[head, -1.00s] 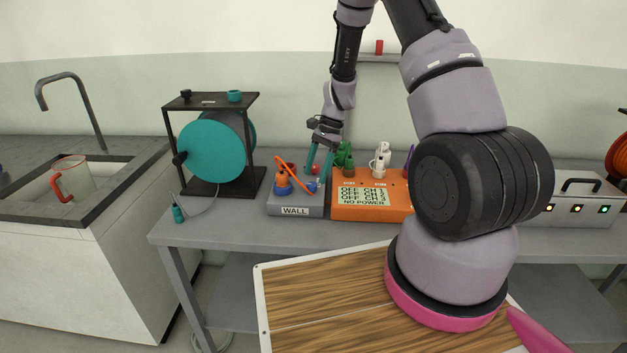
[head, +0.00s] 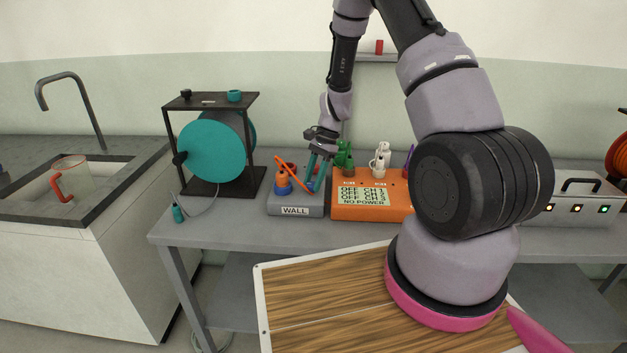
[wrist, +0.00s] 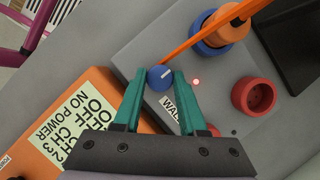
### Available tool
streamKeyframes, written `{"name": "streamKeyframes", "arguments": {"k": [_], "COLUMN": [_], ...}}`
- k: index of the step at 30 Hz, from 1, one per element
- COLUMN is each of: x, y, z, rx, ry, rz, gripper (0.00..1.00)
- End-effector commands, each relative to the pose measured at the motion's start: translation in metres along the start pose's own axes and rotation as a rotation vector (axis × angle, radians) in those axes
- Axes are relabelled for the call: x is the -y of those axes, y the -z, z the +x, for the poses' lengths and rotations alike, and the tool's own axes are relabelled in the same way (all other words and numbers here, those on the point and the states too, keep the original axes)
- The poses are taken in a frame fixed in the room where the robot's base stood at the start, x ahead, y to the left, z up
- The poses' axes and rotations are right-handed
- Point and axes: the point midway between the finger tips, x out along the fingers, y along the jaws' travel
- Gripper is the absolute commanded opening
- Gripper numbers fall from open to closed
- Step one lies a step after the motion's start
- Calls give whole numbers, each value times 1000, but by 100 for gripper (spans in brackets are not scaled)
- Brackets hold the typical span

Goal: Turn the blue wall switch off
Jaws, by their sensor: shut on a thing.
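The blue wall switch (wrist: 160,77) is a small round knob with a white mark on top, on the grey box labelled WALL (head: 296,211). A lit red lamp (wrist: 196,81) is beside it. My gripper (wrist: 159,80) has its teal fingertips around the knob, one on each side, shut on it. In the head view my gripper (head: 318,184) is at the right part of the WALL box, and the fingers hide the knob there.
An orange plug with a cable (wrist: 225,22) sits in a blue socket beside the knob. A red socket (wrist: 254,95) is also on the box. The orange power unit (head: 372,207) stands close on the right, its display reading NO POWER. A teal reel (head: 212,150) stands left.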

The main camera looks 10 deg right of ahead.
Motion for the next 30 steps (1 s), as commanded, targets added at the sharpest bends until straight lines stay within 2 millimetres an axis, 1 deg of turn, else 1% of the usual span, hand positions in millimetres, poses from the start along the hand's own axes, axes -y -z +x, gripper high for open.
{"name": "streamKeyframes", "arguments": {"k": [5,11,30], "x": [1,2,5], "y": [0,0,-2], "z": [0,0,1], "rx": [-1,0,-1], "ry": [-18,-67,-297], "rz": [-46,-164,-718], "gripper": [0,0,0]}}
